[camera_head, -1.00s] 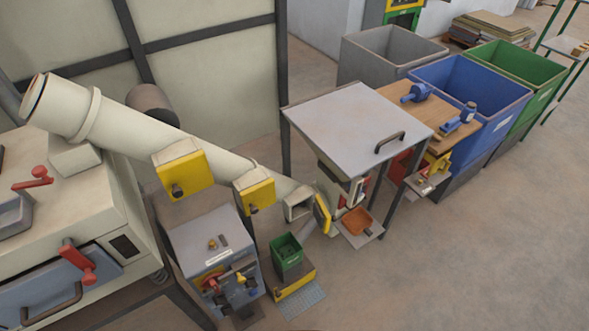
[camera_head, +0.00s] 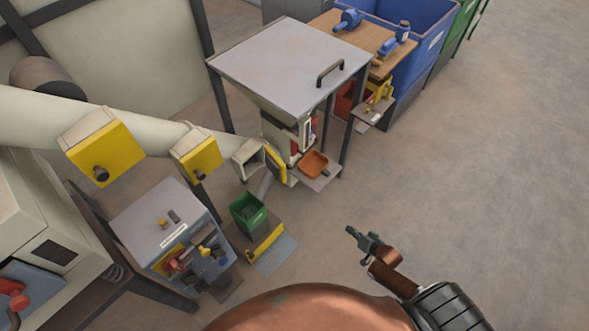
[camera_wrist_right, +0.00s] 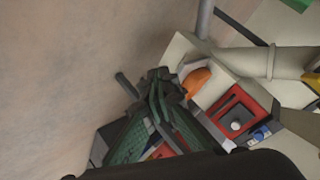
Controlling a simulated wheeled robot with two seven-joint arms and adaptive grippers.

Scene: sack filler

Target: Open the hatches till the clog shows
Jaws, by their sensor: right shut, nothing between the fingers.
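A cream chute pipe (camera_head: 40,115) slopes down to the right in the head view. Two yellow hatches on it, the upper (camera_head: 118,146) and the middle (camera_head: 206,157), look shut, each with a dark knob. The lowest yellow hatch (camera_head: 276,165) stands swung aside from a square opening (camera_head: 247,157). Its inside looks grey, and I cannot make out a clog there. My right gripper (camera_head: 352,232) is shut and empty, over bare floor to the right of the chute and apart from the hatches. It also shows in the wrist view (camera_wrist_right: 160,84). My left gripper is out of view.
A grey-topped hopper stand (camera_head: 290,60) with an orange tray (camera_head: 313,164) stands beyond the lowest hatch. A grey cabinet (camera_head: 160,215) and a green bin (camera_head: 248,212) stand below the chute. Open floor (camera_head: 450,180) lies to the right.

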